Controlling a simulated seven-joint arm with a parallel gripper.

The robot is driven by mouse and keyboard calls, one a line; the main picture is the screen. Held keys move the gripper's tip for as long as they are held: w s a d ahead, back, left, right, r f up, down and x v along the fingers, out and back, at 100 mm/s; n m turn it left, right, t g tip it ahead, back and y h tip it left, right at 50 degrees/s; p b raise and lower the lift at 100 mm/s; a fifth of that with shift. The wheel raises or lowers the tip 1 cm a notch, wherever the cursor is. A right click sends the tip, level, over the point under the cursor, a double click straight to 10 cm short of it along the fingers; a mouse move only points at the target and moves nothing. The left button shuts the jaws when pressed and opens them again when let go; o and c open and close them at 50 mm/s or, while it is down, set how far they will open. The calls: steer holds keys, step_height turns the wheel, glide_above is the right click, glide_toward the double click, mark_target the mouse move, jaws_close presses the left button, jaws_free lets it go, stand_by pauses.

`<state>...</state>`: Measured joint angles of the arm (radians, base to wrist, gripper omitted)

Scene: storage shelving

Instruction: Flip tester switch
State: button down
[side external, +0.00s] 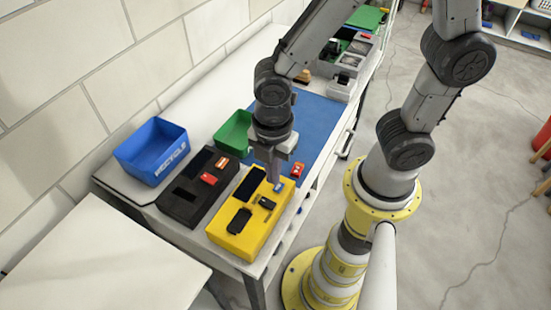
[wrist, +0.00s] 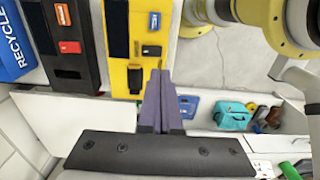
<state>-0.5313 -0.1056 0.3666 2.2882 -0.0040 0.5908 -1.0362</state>
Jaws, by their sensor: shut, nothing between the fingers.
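The yellow tester box (side external: 230,240) lies on the bench, with a black screen, a dark small part (side external: 267,203) and a black slot on its top. It also shows in the wrist view (wrist: 118,75), with a small dark part (wrist: 151,51) and a blue-and-white part (wrist: 153,21) near its right edge. I cannot tell for sure which part is the switch. My gripper (side external: 277,186) points down at the box's right edge, by the blue-and-white part. Its fingers (wrist: 159,72) are shut and empty. Whether they touch the box I cannot tell.
A black box (side external: 180,205) with red parts lies left of the yellow one. A blue recycle bin (side external: 155,150) and a green bin (side external: 233,132) stand behind. A small red item (side external: 298,170) lies on the blue mat (side external: 312,125). Below the bench are shelves holding a teal bag (wrist: 232,115).

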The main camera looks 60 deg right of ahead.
steer(key=shift+s+r, duration=0.15)
steer(key=shift+r, duration=1.05)
steer(key=shift+s+r, duration=0.15)
steer(key=shift+r, duration=1)
steer(key=s+d+r+m+t, duration=0.2)
steer(key=d+r+m, duration=0.3)
steer(key=m, duration=0.4)
steer(key=s+d+r+m+t, duration=0.2)
steer(key=d+r+m, duration=0.4)
steer(key=m, duration=0.3)
steer(key=shift+d+r+t, duration=0.25)
steer(key=shift+d+t, duration=0.35)
steer(key=shift+t, duration=0.2)
